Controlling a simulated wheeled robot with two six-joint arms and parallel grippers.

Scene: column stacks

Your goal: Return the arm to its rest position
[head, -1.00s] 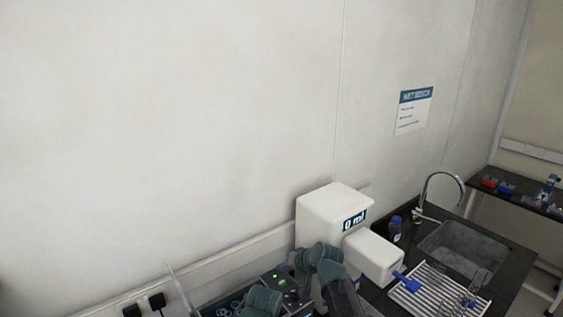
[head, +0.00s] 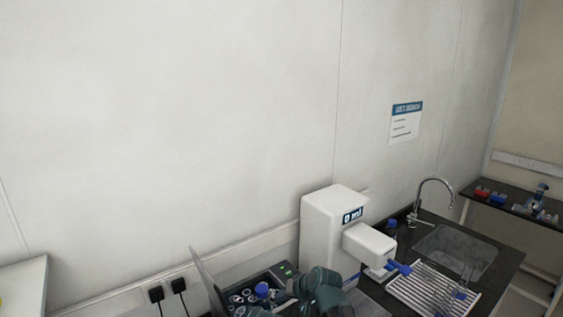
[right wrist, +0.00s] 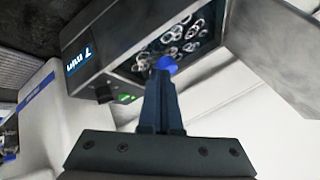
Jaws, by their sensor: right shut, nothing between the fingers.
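My right gripper (right wrist: 160,80) is shut and empty in the right wrist view. Its fingertips point at the open heating box (right wrist: 115,72), which has round white-rimmed holes and a "7 min" display. A blue cap (right wrist: 166,63) shows just beyond the fingertips; I cannot tell whether they touch it. In the head view, my teal right arm (head: 322,284) is low in the middle, in front of the white dispenser, and its fingers are not clear there. A blue cap (head: 262,290) stands in the box there. My left gripper is out of view.
The white dispenser (head: 320,225) reads "0 ml". To its right are a dark-capped bottle (head: 391,230), a ribbed drying rack (head: 412,293) with glassware, and a sink (head: 455,250) with a tall tap (head: 436,182). The box's lid (head: 207,283) stands raised.

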